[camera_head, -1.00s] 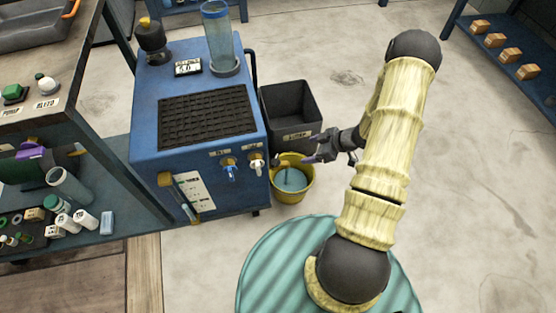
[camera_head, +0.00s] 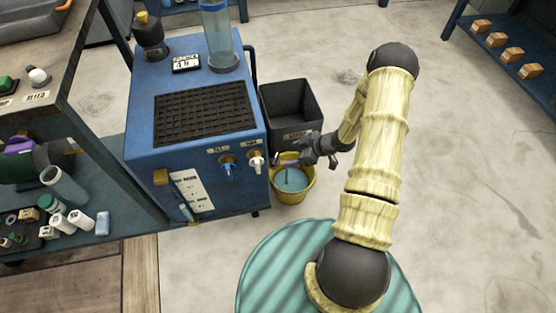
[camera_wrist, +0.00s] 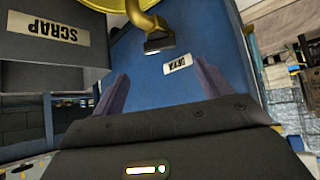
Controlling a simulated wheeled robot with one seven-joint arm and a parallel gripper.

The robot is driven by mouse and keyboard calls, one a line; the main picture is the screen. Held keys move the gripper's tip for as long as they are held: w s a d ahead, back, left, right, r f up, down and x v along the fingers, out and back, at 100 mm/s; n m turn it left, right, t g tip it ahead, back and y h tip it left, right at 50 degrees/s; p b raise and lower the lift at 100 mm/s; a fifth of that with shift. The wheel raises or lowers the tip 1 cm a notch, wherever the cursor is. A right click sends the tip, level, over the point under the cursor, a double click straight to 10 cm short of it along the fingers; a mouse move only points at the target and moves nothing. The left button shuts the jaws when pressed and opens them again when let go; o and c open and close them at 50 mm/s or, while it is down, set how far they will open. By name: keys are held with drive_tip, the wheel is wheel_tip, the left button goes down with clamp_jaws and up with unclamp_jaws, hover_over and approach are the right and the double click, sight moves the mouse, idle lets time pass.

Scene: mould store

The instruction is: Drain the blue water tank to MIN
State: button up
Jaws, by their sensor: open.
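The blue water tank (camera_head: 140,135) stands left of my arm. Its front carries a white level plate (camera_head: 190,190) with a narrow tube; its marks are too small to read. A blue-handled tap (camera_head: 228,168) and a pale-handled tap (camera_head: 256,160) sit at the front right. A yellow bucket (camera_head: 297,196) with bluish water stands on the floor below. My gripper (camera_head: 295,152) is open and empty above the bucket, right of the pale tap. In the wrist view, the open fingers (camera_wrist: 160,88) point towards a yellow bent pipe with a dark end (camera_wrist: 155,32), apart from it.
A dark bin (camera_head: 300,110) stands behind the bucket; its label reads SCRAP in the wrist view (camera_wrist: 45,28). A clear cylinder (camera_head: 220,40) and a small display (camera_head: 186,64) sit on the tank. A cluttered bench (camera_head: 60,85) is at left.

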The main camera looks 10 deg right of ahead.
sight(276, 158)
drive_tip(key=b+x, duration=0.3)
drive_tip(key=x, duration=0.6)
drive_tip(key=c, duration=1)
